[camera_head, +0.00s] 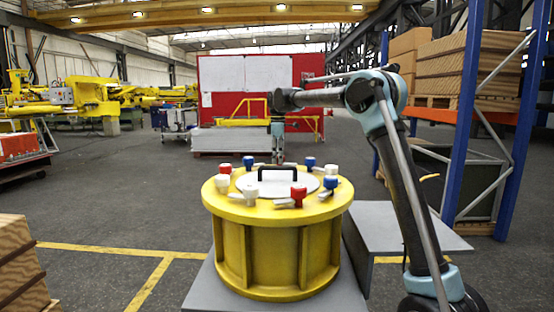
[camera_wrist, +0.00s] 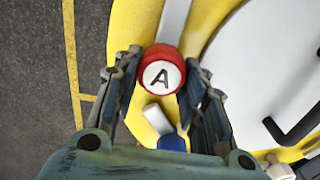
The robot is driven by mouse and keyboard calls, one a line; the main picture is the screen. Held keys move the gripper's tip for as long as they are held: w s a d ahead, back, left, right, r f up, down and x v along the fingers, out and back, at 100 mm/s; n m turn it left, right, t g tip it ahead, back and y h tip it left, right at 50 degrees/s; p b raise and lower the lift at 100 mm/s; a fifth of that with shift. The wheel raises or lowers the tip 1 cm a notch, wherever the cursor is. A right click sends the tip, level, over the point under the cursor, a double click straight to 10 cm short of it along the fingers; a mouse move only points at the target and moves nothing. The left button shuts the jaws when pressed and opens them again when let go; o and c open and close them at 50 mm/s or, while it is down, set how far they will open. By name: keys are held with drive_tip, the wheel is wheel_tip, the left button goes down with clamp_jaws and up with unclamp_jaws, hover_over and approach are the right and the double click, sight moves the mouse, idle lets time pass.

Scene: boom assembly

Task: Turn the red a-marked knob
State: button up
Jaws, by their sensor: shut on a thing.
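The red knob marked "A" (camera_wrist: 161,76) shows in the wrist view, its white face with a black letter turned to the camera. It sits on the yellow rim of the drum, beside a grey metal bar. My gripper (camera_head: 278,160) points down at the far side of the drum in the head view. Its two fingers stand on either side of the red knob in the wrist view and are shut on it. In the head view I cannot make out this knob at the fingertips.
The yellow drum (camera_head: 233,249) carries several other red, white and blue knobs around its rim. A black handle (camera_head: 277,170) rises from its pale round lid. A blue-and-white piece (camera_wrist: 172,142) lies close below the held knob. A grey table (camera_head: 395,235) stands right.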

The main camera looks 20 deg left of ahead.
drive_tip(key=shift+d+m, duration=0.45)
drive_tip(key=shift+m, duration=0.05)
drive_tip(key=m, duration=0.3)
drive_tip(key=shift+m, duration=0.4)
drive_tip(key=m, duration=0.3)
drive_tip(key=shift+m, duration=0.4)
drive_tip(key=m, duration=0.9)
drive_tip(key=o, duration=1.1)
drive_tip(key=shift+c, duration=0.2)
